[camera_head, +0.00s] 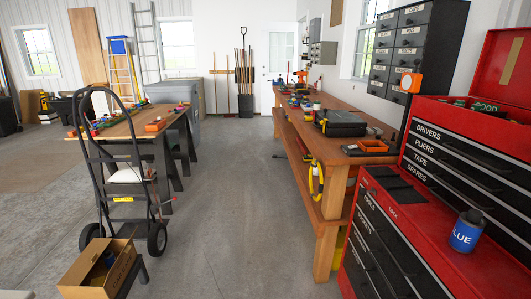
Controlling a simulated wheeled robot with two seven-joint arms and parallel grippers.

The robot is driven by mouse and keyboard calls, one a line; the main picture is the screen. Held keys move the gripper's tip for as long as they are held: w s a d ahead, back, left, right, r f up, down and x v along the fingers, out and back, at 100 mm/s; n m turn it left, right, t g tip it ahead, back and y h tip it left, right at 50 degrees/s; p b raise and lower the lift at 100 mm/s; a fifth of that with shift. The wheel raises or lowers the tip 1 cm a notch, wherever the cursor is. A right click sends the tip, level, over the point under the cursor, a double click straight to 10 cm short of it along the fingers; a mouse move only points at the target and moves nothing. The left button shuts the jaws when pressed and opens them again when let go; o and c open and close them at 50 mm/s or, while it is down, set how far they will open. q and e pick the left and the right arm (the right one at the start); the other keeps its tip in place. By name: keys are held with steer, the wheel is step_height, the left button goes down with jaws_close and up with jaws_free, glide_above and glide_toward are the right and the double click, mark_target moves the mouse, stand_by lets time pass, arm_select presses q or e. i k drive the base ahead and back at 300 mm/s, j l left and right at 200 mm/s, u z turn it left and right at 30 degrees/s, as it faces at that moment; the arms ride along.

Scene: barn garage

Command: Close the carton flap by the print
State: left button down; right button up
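An open brown cardboard carton (84,271) stands at the bottom left, in front of the hand truck. Its top is open and a dark blue item and something yellowish show inside. Neither of my grippers shows in the head view.
A black hand truck (101,165) with wheels stands just behind the carton. Behind it is a work table (120,130) with tools. A long wooden workbench (335,150) and a red tool chest (485,270) line the right. The concrete floor (240,210) between is clear.

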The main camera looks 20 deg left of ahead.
mark_target(127, 248)
steer(key=i+l+u, duration=0.1)
steer(key=u, duration=0.35)
steer(key=l+u, duration=0.6)
steer(key=u, duration=0.25)
steer(key=l+u, duration=0.55)
steer(key=u, duration=0.3)
